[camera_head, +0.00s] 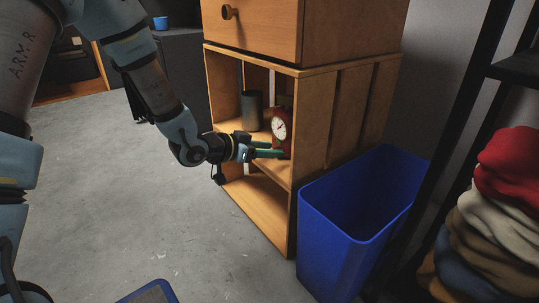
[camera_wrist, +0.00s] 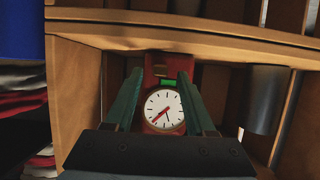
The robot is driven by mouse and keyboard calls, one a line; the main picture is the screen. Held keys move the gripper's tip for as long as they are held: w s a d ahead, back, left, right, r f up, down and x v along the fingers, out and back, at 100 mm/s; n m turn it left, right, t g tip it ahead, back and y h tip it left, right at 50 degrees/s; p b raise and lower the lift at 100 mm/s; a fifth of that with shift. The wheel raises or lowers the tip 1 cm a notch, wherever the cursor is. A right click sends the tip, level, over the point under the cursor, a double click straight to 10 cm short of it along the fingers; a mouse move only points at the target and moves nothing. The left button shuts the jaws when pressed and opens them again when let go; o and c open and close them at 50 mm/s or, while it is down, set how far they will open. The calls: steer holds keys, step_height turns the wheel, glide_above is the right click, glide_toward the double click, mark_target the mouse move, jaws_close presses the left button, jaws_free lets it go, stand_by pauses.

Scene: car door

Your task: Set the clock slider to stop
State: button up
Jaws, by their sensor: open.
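The red clock (camera_head: 280,127) with a round white dial stands upright on the middle shelf of the wooden cabinet, near its right side wall. In the wrist view the clock (camera_wrist: 163,108) is straight ahead, its face towards me. A small green patch (camera_wrist: 168,83) shows above the dial; I cannot tell the slider's setting. My gripper (camera_head: 268,148) reaches into the shelf in front of the clock. Its two green fingers (camera_wrist: 160,100) are open, one on each side of the clock in the wrist view. I cannot tell whether they touch it. The clock's back is hidden.
A dark grey cylinder (camera_head: 251,110) stands on the same shelf to the left of the clock. The shelf board above (camera_wrist: 200,38) and the side wall (camera_wrist: 77,85) bound the space closely. A blue bin (camera_head: 345,225) stands right of the cabinet. Floor at left is clear.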

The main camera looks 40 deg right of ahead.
steer(key=shift+d, duration=0.15)
steer(key=shift+c, duration=0.2)
jaws_close()
stand_by(1.2)
